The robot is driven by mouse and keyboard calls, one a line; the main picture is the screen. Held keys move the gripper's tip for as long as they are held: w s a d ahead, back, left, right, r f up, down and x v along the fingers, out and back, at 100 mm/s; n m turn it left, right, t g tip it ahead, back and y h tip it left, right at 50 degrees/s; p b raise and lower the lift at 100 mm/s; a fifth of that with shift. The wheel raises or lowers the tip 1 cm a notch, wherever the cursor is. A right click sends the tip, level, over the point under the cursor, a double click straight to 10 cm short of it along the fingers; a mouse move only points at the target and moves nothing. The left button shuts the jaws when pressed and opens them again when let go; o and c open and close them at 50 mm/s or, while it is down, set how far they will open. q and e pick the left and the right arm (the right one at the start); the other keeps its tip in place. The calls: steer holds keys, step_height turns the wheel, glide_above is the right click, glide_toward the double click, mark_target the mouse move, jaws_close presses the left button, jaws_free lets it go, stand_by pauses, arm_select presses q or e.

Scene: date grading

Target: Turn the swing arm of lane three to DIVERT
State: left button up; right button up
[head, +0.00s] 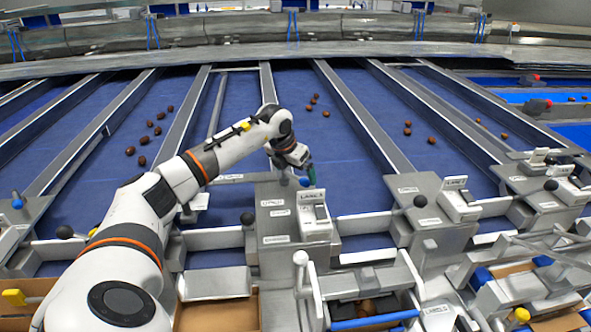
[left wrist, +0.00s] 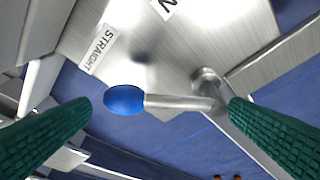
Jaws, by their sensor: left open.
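The swing arm's blue knob (head: 305,182) is at the top edge of a grey metal lane plate (head: 272,201), just below my left gripper (head: 309,172). In the left wrist view, the blue knob (left wrist: 124,100) is on a metal rod (left wrist: 180,102) running right to a pivot (left wrist: 208,84). My left gripper (left wrist: 161,104) is open, with one green finger on each side of the knob and rod. The left finger is nearer the knob; I cannot tell if it touches. A STRAIGHT label (left wrist: 97,50) is close to the knob. The plate's lane number is too small to read. My right gripper is not in view.
Grey rails (head: 355,115) divide the blue lanes, where brown dates (head: 130,151) lie in loose groups. A white lever (head: 301,258) stands in front of the plate, beside open bins (head: 218,312).

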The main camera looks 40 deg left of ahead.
arm_select(q)
steer(key=shift+w+f, duration=0.2)
steer(key=shift+f, duration=0.45)
